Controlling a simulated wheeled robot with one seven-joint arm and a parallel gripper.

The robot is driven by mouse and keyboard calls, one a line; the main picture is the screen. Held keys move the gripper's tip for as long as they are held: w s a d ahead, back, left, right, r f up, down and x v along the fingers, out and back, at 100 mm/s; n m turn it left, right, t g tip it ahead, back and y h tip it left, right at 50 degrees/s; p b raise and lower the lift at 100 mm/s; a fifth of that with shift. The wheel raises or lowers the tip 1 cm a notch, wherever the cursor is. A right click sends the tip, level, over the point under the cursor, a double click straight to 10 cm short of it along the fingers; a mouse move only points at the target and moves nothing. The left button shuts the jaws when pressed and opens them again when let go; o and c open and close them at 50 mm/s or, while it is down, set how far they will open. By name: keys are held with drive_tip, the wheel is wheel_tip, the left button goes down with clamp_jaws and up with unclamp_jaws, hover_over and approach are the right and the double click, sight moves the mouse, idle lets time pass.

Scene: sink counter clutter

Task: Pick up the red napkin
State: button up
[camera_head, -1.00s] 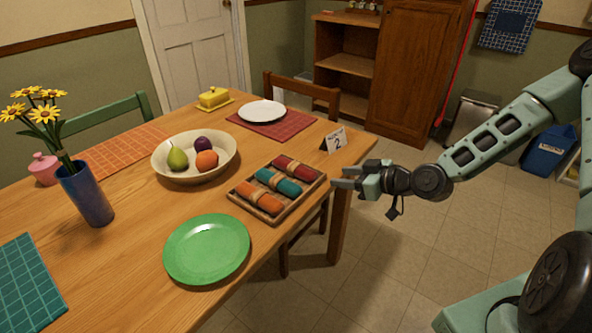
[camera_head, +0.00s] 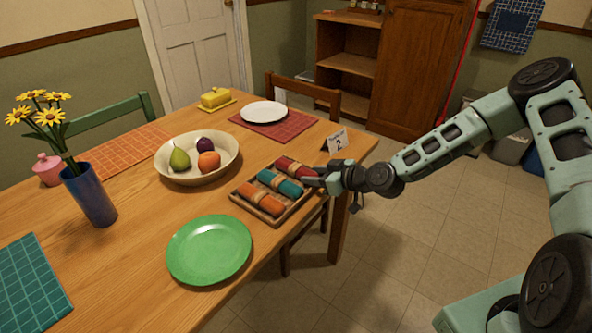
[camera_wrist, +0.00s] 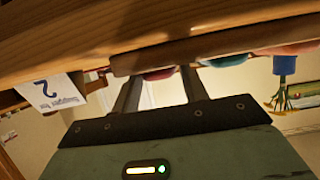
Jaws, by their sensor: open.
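The red napkin (camera_head: 293,168) is a rolled cloth with a tan band, lying in the far right part of a wooden tray (camera_head: 266,217). A teal napkin (camera_head: 279,183) and an orange napkin (camera_head: 260,200) lie beside it. My gripper (camera_head: 312,177) is open at the tray's right edge, close to the red napkin's near end. In the wrist view my gripper's two fingers (camera_wrist: 158,90) reach toward the tray edge (camera_wrist: 215,45), with a bit of red napkin (camera_wrist: 158,74) showing between them. I cannot tell whether the fingers touch it.
A number card (camera_head: 336,141) stands just behind my gripper. A green plate (camera_head: 210,250) lies in front of the tray, and a fruit bowl (camera_head: 170,176) stands to its left. A white plate (camera_head: 264,112) sits on a red placemat (camera_head: 290,131) behind.

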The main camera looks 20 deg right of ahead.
drive_tip(key=c, duration=0.6)
drive_tip(key=shift+c, duration=0.2)
